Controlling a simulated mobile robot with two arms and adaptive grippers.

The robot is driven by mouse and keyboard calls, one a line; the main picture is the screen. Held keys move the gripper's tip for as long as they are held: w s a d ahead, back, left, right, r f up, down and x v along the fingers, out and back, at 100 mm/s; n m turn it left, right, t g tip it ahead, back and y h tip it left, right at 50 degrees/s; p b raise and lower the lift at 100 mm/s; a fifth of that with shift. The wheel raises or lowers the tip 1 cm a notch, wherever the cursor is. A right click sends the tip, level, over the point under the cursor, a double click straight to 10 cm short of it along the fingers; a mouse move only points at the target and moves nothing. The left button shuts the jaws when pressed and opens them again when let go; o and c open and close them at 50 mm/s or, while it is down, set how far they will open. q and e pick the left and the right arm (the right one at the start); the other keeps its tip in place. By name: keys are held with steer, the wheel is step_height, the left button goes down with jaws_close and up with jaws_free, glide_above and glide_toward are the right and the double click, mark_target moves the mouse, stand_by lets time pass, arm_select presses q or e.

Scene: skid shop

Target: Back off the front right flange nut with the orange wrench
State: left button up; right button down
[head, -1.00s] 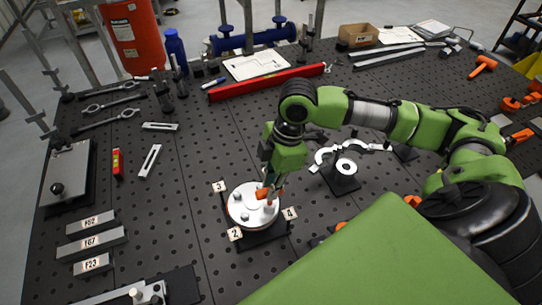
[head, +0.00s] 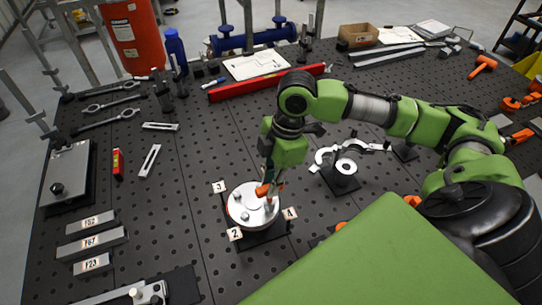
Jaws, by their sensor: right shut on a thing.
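The round silver flange (head: 243,219) sits on a dark square base, with nuts standing on its top face. Number tags 3 (head: 219,187), 2 (head: 235,234) and 4 (head: 290,213) stand around it; no fourth tag shows. My right gripper (head: 273,182) points down over the flange's far right part and is shut on the orange wrench (head: 263,190). Only a short orange part of the wrench shows, just above the flange. The gripper hides the rest, and I cannot tell whether the wrench is seated on a nut. My left gripper is not in view.
A silver ring on a stand (head: 345,168) and a curved hook-shaped tool (head: 325,155) are right of the flange. Labelled bars (head: 95,242) lie at the left, and a long red level (head: 265,84) lies behind. The perforated table left of the flange is mostly clear.

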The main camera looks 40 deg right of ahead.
steer(key=shift+a+v, duration=0.2)
steer(key=shift+v, duration=0.75)
steer(key=shift+a+v, duration=0.2)
steer(key=shift+v, duration=0.7)
steer(key=shift+d, duration=0.1)
